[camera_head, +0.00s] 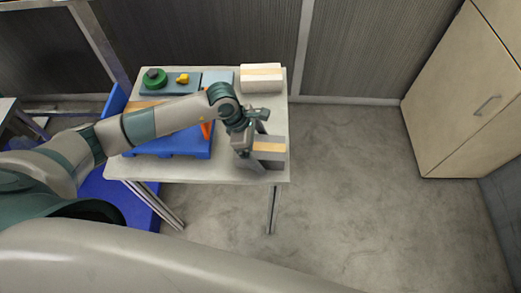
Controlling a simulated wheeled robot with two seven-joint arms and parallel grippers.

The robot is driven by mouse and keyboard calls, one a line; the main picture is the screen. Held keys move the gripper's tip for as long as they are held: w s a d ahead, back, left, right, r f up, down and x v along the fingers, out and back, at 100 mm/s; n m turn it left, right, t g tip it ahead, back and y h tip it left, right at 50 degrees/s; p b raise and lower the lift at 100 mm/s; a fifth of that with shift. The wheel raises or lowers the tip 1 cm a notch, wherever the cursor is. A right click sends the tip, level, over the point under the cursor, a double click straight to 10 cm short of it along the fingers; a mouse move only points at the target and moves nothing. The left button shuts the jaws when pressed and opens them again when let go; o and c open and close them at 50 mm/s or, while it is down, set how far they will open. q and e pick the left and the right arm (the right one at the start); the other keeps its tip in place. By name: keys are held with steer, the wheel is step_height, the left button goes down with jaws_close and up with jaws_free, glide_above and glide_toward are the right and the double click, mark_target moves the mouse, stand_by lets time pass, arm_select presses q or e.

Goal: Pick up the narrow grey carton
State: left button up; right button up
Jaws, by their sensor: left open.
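The narrow grey carton (270,154), with a tan band across its top, stands at the front right corner of the white table (225,173). My left gripper (253,140) is open at the carton's left side, with one finger near its front left and the other towards its back. I cannot tell whether the fingers touch the carton. The gripper hides part of the carton's left end. My right gripper does not show.
A wider pale carton (261,78) with a tan band stands at the back right. A green reel (154,78) and a yellow object (183,79) sit at the back left. A blue tray (178,150) lies under my left arm. A wooden cabinet (465,95) stands at the right; the floor between is clear.

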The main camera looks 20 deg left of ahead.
mark_target(266, 148)
arm_select(q)
steer(key=c, duration=1.4)
steer(key=shift+r, duration=0.15)
steer(key=shift+r+b, duration=0.35)
steer(key=shift+r, duration=0.05)
steer(key=r+b, duration=0.2)
steer(key=r, duration=0.1)
steer(key=shift+s+d+r, duration=0.1)
steer(key=shift+s+d, duration=0.05)
steer(key=shift+d, duration=0.2)
steer(key=shift+s+d+r+b, duration=0.6)
steer(key=shift+s+d+r, duration=0.45)
steer(key=shift+d, duration=0.5)
steer(key=shift+s+d+r+b, duration=0.75)
steer(key=shift+d+r, duration=0.45)
steer(key=shift+d, duration=0.4)
steer(key=shift+s+d+r+b, duration=0.5)
steer(key=shift+s+d+r, duration=0.55)
steer(key=shift+d, duration=0.5)
steer(key=shift+w+r, duration=0.1)
